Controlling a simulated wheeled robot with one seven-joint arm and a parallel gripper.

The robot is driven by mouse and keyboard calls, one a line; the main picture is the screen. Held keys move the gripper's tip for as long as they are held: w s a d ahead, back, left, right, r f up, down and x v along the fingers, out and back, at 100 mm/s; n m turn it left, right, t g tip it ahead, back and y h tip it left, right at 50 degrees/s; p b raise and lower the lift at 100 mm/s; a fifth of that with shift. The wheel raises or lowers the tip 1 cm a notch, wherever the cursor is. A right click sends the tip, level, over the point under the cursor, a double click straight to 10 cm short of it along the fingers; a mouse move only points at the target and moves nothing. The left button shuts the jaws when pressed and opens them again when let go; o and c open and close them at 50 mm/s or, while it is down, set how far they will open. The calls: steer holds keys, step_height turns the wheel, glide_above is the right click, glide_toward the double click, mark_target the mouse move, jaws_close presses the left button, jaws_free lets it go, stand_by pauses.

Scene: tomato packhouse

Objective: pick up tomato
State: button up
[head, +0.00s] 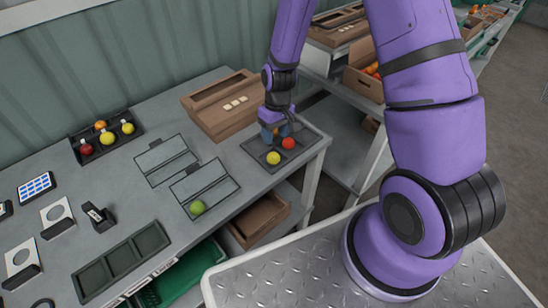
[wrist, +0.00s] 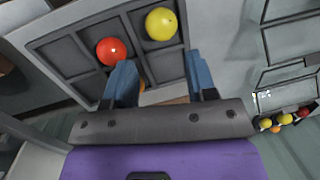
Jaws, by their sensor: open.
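My gripper (head: 274,131) points down over a dark compartment tray (head: 252,148) at the right end of the bench. Its blue fingers (wrist: 161,76) are apart in the wrist view, with nothing held between them. A red tomato (head: 288,143) and a yellow tomato (head: 273,158) sit in the tray. In the wrist view the red tomato (wrist: 113,52) is left of the fingers and the yellow tomato (wrist: 161,24) is beyond them. A small orange piece (wrist: 142,86) shows beside the left finger, mostly hidden; it may be another tomato.
A green tomato (head: 197,207) lies in another tray nearer the bench front. A dark holder (head: 76,134) at the back left has several tomatoes. A brown wooden box (head: 205,118) stands just behind my gripper. A shelf with cardboard boxes (head: 361,84) stands at the right.

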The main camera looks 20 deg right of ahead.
mark_target(274, 154)
steer(key=shift+s+a+f, duration=0.2)
steer(key=shift+f, duration=1.2)
steer(key=shift+s+a+f, duration=0.15)
steer(key=shift+s+f, duration=0.1)
steer(key=shift+f, duration=1.1)
steer(key=shift+s+a+f, duration=0.2)
steer(key=shift+f, duration=1.2)
steer(key=c, duration=0.3)
